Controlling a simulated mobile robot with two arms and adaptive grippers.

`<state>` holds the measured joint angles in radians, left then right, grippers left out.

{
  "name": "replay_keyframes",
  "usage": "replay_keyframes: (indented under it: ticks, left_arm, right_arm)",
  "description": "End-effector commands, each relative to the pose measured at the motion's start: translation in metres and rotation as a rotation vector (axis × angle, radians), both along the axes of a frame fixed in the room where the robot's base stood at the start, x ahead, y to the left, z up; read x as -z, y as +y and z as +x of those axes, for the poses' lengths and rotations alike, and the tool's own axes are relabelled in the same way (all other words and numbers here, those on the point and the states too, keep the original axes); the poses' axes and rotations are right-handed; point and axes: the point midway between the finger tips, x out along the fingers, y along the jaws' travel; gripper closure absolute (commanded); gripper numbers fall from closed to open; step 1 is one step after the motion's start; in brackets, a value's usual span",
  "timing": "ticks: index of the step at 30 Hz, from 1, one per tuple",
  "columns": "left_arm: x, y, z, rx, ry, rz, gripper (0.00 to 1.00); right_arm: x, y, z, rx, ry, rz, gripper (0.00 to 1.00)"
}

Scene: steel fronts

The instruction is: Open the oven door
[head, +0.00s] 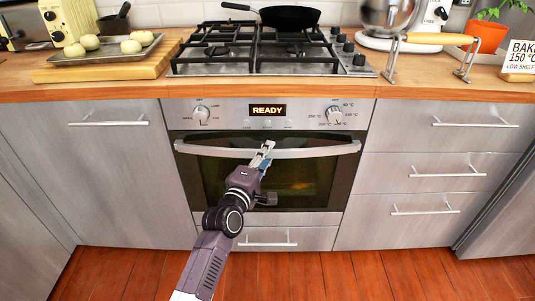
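The oven (268,225) is built into the steel cabinets under the hob, and its display reads READY. Its dark glass door (310,183) is shut. A wide curved silver handle (210,150) runs across the top of the door. My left gripper (267,147) is at the middle of this handle, with its fingertips overlapping the bar in the picture. I cannot tell whether the fingers are closed around the bar or only in front of it. My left arm hides part of the door below the handle. My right gripper is not in view.
A drawer (270,238) lies below the oven, and steel drawers and a cabinet flank it. The red floor (390,275) before the oven is clear.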

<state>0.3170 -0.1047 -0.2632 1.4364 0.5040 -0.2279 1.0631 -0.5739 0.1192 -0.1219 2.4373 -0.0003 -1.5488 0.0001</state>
Motion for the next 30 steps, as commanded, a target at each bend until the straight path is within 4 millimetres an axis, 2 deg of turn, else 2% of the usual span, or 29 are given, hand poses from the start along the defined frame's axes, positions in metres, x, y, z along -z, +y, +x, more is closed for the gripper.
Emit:
replay_keyframes:
  ticks: [1,5,20,26,30]
  left_arm:
    - [0.000,0.000,0.000,0.000,0.000,0.000,0.86]
    - [0.000,0.000,0.000,0.000,0.000,0.000,1.00]
    - [0.003,0.000,-0.003,0.000,-0.004,0.002,1.00]
    - [0.006,0.000,-0.012,0.000,-0.025,0.002,1.00]
    - [0.009,0.000,-0.023,0.001,-0.046,0.002,1.00]
  right_arm:
    - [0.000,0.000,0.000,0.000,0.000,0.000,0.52]
    - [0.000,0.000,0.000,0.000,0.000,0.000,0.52]
    - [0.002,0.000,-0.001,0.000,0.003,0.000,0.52]
    - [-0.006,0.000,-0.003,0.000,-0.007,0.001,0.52]
    - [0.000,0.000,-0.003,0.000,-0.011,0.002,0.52]
